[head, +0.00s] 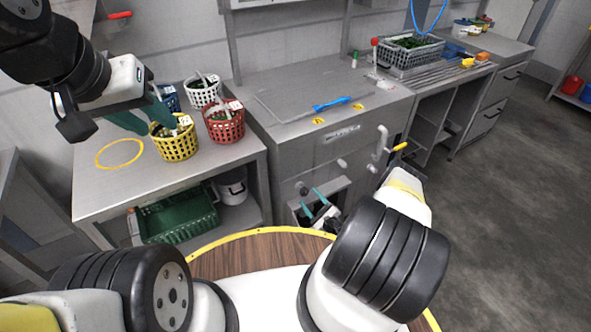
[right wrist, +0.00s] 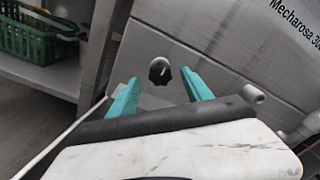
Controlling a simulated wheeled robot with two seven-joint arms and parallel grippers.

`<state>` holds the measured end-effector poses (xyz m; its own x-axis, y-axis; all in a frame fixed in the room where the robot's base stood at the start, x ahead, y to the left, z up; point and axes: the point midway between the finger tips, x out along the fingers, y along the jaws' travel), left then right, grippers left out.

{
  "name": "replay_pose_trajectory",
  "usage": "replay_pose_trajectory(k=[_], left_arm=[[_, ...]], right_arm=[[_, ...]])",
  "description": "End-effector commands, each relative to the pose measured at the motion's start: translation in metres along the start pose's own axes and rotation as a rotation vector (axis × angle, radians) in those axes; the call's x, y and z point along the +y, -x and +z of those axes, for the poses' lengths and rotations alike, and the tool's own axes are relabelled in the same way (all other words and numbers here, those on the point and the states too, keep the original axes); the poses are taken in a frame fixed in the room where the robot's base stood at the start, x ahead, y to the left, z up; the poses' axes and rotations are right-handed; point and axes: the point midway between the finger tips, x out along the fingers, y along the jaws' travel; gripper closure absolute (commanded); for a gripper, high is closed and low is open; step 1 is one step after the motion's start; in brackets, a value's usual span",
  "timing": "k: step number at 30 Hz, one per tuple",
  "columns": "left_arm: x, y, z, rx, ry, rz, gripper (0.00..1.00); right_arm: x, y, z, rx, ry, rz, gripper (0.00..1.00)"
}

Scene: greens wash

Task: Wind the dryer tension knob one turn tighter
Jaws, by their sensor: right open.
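The dryer (head: 345,160) is a grey cabinet with a flat top. Its small black round knob (right wrist: 160,71), with a light pointer mark, is on the front panel and also shows in the head view (head: 302,188). My right gripper (right wrist: 155,84) is open, its teal fingers on either side of the knob in the picture. The knob appears beyond the fingertips, and I see no contact. In the head view the right gripper (head: 314,203) is low before the dryer front. My left gripper (head: 158,124) is over the left table near the yellow basket, its teal fingers apart.
Yellow (head: 175,148), red (head: 226,128), white (head: 203,92) and blue baskets stand on the left table. A green crate (head: 178,217) is on the shelf below. A pipe handle (head: 381,143) sticks out of the dryer's right side. A blue tool (head: 331,104) lies on top.

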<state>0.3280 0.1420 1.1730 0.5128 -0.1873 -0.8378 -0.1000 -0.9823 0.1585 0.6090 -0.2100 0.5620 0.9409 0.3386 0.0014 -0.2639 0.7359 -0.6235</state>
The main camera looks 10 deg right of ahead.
Motion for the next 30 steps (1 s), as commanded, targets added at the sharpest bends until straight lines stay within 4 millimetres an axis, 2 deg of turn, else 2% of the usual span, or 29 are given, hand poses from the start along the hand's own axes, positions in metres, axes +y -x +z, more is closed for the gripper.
replay_pose_trajectory(k=[3, 9, 19, 20, 28, 30], left_arm=[[0.0, 0.0, 0.0, 0.0, 0.0, 0.0, 0.64], [0.0, 0.0, 0.0, 0.0, 0.0, 0.0, 0.64], [0.0, 0.0, 0.0, 0.0, 0.0, 0.0, 0.64], [0.0, 0.0, 0.0, 0.0, 0.0, 0.0, 0.64], [0.0, 0.0, 0.0, 0.0, 0.0, 0.0, 0.64], [0.0, 0.0, 0.0, 0.0, 0.0, 0.0, 0.64]], right_arm=[[0.001, -0.021, 0.001, -0.003, 0.001, 0.003, 0.42], [0.001, -0.043, 0.0, -0.001, 0.001, 0.003, 0.42], [0.0, -0.049, 0.0, 0.0, -0.001, 0.003, 0.42], [0.0, -0.049, 0.0, -0.001, -0.001, 0.003, 0.44], [0.0, -0.048, 0.0, -0.001, 0.0, 0.003, 0.97], [0.0, -0.048, 0.0, -0.001, -0.001, 0.003, 1.0]])
